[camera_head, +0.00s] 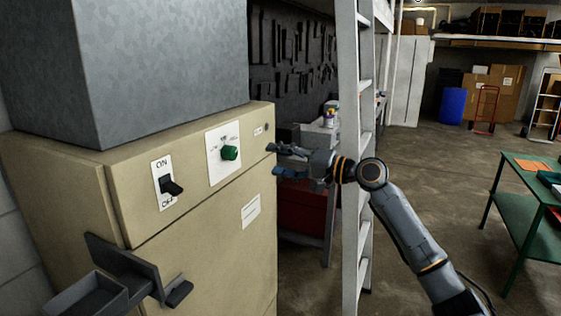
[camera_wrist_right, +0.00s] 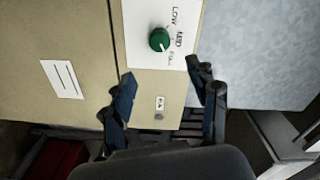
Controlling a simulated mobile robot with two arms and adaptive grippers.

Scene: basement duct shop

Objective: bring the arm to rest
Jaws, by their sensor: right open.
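My right gripper (camera_head: 275,160) is open and empty, held just right of the beige cabinet (camera_head: 200,238). In the right wrist view its two fingers (camera_wrist_right: 166,92) are spread apart with nothing between them. A green knob (camera_head: 230,153) on a white plate sits on the cabinet's upper front, left of the gripper and apart from it. The knob also shows in the wrist view (camera_wrist_right: 159,40), beyond the fingertips, with LOW and FULL lettering beside it. A black ON/OFF switch (camera_head: 172,186) is further left on the cabinet. My left gripper is not in view.
A white ladder (camera_head: 350,150) stands right behind my right gripper and forearm. A grey metal duct (camera_head: 165,65) rises from the cabinet top. A green table (camera_head: 522,187) stands at the right, with open floor between.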

